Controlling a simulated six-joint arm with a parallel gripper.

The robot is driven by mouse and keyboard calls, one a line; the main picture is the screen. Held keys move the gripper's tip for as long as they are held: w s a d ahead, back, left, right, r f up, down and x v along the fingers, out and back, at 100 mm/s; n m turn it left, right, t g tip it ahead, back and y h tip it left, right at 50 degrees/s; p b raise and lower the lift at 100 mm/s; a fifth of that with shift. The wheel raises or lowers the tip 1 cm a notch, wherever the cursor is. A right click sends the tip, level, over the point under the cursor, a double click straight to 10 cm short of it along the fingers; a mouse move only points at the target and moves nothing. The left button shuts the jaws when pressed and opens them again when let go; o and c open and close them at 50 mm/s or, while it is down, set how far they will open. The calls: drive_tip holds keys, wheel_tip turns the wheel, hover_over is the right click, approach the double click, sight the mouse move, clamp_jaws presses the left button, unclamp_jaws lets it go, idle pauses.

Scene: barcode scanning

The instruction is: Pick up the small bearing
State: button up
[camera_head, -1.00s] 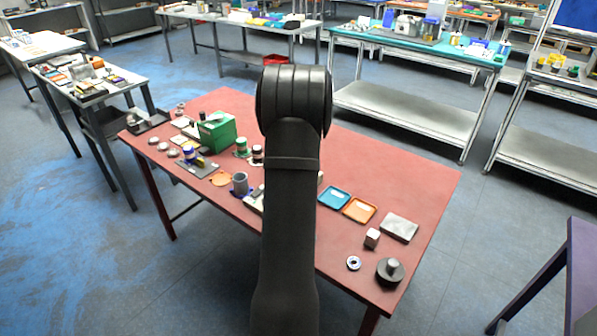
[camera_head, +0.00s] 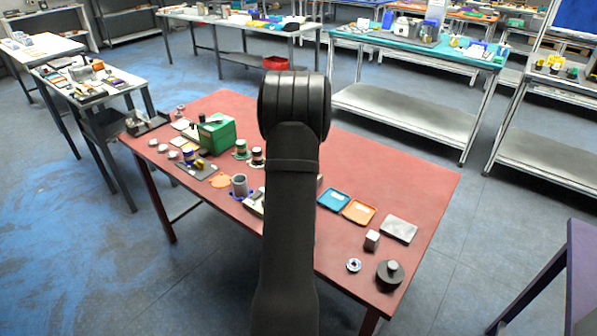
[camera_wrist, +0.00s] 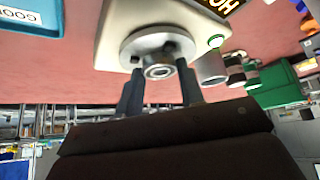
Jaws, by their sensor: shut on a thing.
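A small bearing (camera_wrist: 158,71), a metal ring with a dark bore, is between my fingertips in the wrist view. My gripper (camera_wrist: 159,82) is shut on it, with one dark finger on each side. Behind the bearing is a round metal disc (camera_wrist: 128,49) on a beige device (camera_wrist: 118,17) with a lit orange display (camera_wrist: 220,5). I cannot tell whether the bearing still touches the disc. In the head view my arm hides the gripper, the bearing and most of the device.
A blue tray (camera_head: 332,199) and an orange tray (camera_head: 359,211) lie right of my arm. A ring-shaped part (camera_head: 354,265), a small block (camera_head: 372,240) and a dark round base (camera_head: 390,275) stand near the right end. A grey cup (camera_head: 240,185) and green box (camera_head: 217,133) are left.

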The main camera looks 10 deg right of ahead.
drive_tip(key=r, duration=0.4)
drive_tip(key=shift+s+d+r, duration=0.1)
drive_tip(key=shift+d+r, duration=0.1)
drive_tip(key=shift+r, duration=0.1)
drive_tip(key=s+d+r, duration=0.6)
drive_tip(key=s+d, duration=0.1)
drive_tip(key=d, duration=0.1)
drive_tip(key=s+d+f+m+h, duration=0.1)
drive_tip(key=s+d+f, duration=0.1)
drive_tip(key=s+d, duration=0.7)
drive_tip(key=s+d+f+m, duration=0.1)
drive_tip(key=s+d+f, duration=0.1)
drive_tip(key=s+d, duration=0.6)
drive_tip(key=w+a+f, duration=0.7)
drive_tip(key=shift+w+a+f, duration=0.15)
drive_tip(key=shift+w+a, duration=0.05)
drive_tip(key=shift+a, duration=0.05)
drive_tip(key=shift+w+f, duration=0.1)
drive_tip(key=shift+f, duration=1.95)
